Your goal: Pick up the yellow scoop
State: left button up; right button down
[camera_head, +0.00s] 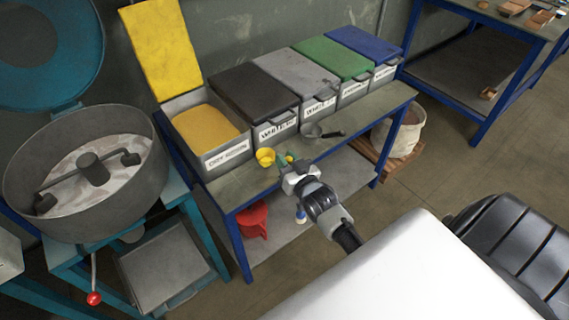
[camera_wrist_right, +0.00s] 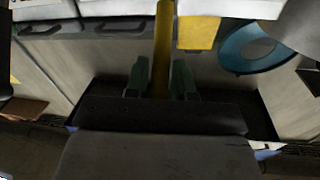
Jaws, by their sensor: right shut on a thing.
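The yellow scoop (camera_head: 265,156) is at the front edge of the bench, below the open bin of yellow powder. Its bowl shows to the left of my right gripper (camera_head: 284,161). In the right wrist view its straight yellow handle (camera_wrist_right: 164,45) runs between the two green fingertips of my right gripper (camera_wrist_right: 163,78), which is shut on it. I cannot tell whether the scoop touches the bench. My left gripper is not in view.
The bench (camera_head: 386,103) holds the open yellow-lidded bin (camera_head: 227,155) and several closed bins. A grey scoop (camera_head: 315,131) lies to the right. A round mixer (camera_head: 60,205) stands left. A red object (camera_head: 253,220) sits on the lower shelf.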

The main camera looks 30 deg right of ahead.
notch_tip(320, 180, up, 2)
jog(key=s+d+r, duration=0.7)
jog(key=s, duration=0.2)
jog(key=shift+d+b, duration=0.3)
jog(key=shift+d, duration=0.05)
